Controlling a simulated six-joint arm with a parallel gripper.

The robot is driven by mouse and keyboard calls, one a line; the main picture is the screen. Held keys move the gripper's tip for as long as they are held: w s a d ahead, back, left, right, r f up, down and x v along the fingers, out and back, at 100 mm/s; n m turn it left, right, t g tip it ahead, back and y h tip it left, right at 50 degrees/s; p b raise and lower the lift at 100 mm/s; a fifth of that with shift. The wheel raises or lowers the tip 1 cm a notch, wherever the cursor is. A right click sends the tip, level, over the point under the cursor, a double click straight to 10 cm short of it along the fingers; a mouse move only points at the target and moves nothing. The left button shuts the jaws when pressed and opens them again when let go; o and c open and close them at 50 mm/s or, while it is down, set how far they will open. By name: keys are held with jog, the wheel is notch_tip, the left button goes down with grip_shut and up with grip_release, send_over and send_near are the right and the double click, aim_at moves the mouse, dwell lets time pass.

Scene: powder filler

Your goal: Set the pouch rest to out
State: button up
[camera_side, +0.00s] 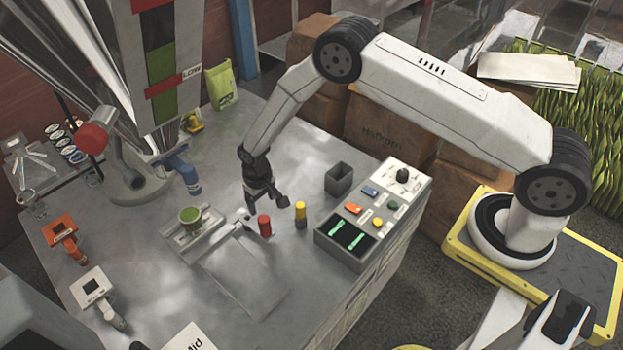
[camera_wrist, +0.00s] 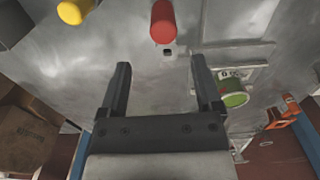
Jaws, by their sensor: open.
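A grey metal plate assembly (camera_side: 212,238) on the bench, with a green-topped cup (camera_side: 190,216) on it, looks like the pouch rest; I cannot tell its setting. In the wrist view the green cup (camera_wrist: 236,99) sits at right beside a pale labelled plate (camera_wrist: 228,73), its lettering only partly legible. A red-capped post (camera_side: 265,224) stands just right of the plate, and shows at the top of the wrist view (camera_wrist: 162,20). My gripper (camera_side: 267,203) is open and empty above the bench, near the red post. Its fingers (camera_wrist: 160,65) have bare bench between them.
A yellow-capped post (camera_side: 300,210) and an open grey bin (camera_side: 339,179) stand to the right.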

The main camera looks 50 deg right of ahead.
aim_at(263, 219)
jog(key=shift+a+f, duration=0.2)
jog(key=shift+f, duration=0.6)
jog(key=shift+f, duration=0.15)
jog(key=shift+f, duration=3.75)
grip_shut()
